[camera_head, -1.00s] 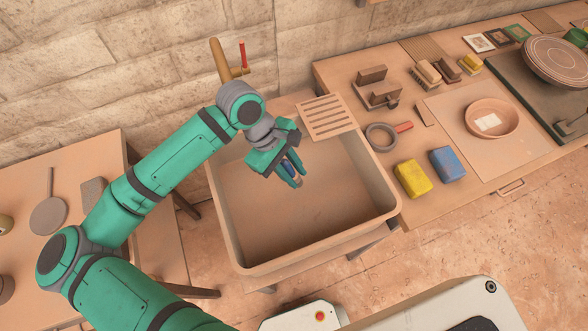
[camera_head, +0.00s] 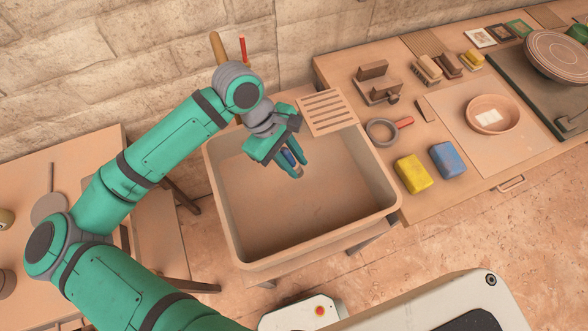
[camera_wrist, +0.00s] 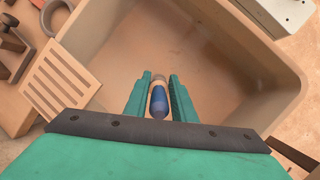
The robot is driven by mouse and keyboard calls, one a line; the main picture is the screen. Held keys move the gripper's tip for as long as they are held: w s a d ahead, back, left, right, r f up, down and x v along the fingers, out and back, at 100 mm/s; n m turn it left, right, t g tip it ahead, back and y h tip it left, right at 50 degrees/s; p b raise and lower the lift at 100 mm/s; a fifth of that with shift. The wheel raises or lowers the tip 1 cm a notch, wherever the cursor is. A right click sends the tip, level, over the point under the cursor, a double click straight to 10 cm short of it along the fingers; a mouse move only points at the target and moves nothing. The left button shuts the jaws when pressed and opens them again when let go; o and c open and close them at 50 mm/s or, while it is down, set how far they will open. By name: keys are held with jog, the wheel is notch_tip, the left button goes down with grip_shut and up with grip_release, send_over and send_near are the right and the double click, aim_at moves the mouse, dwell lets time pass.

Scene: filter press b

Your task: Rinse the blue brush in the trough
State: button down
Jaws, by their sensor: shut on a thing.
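My gripper (camera_head: 291,166) is shut on the blue brush (camera_head: 287,157) and holds it over the trough (camera_head: 386,207). In the wrist view the brush (camera_wrist: 159,100) sits between my two green fingers (camera_wrist: 159,90), its blue part toward the palm and a pale, greyish end pointing out over the basin. The trough (camera_wrist: 262,50) is a deep tan basin; its floor looks bare, and I cannot tell whether it holds water. Part of the brush is hidden by the fingers.
A slatted rack (camera_head: 326,112) lies at the trough's back right corner. On the right bench are a yellow block (camera_head: 413,173), a blue block (camera_head: 447,160), a ring-shaped tool (camera_head: 381,131) and a bowl (camera_head: 478,126).

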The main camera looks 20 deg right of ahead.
aim_at(294, 163)
jog(key=shift+r, duration=3.55)
jog(key=shift+r, duration=0.1)
notch_tip(294, 163, up, 4)
jog(key=shift+f, duration=0.1)
dwell(0.6)
